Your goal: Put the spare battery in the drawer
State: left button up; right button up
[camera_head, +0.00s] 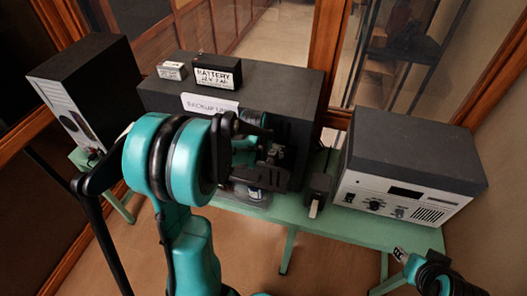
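Two batteries lie on top of a dark box with a "backup" label (210,104). The larger black battery (217,73) has a white label reading "BATTERY", and a smaller grey and white one (171,71) lies to its left. I cannot tell which is the spare. My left gripper (268,165) is in front of the dark box's right part, below and to the right of the batteries. Its fingers are dark and hard to make out. Clear plastic with items behind it shows below this gripper. No drawer can be clearly made out.
A green table (290,213) carries everything. A grey-topped instrument with knobs (405,195) stands at the right. Glass panels with wooden frames stand behind.

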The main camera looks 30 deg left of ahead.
pick_arm(q)
jog(key=shift+r, duration=0.2)
jog(key=p+v, duration=0.3)
jog(key=v, duration=0.8)
jog(key=s+d+r+m+t+h, duration=0.1)
jog(key=s+d+r+m+t, duration=0.1)
jog(key=s+d, duration=1.2)
jog(key=shift+s+d+r+m+t, duration=0.3)
jog(key=shift+s+r+m+t, duration=0.15)
jog(key=shift+r, duration=0.1)
jog(key=shift+f, duration=0.1)
notch_tip(320, 180, down, 14)
jog(key=b, duration=1.4)
jog(key=shift+b, duration=0.35)
jog(key=shift+f, duration=0.15)
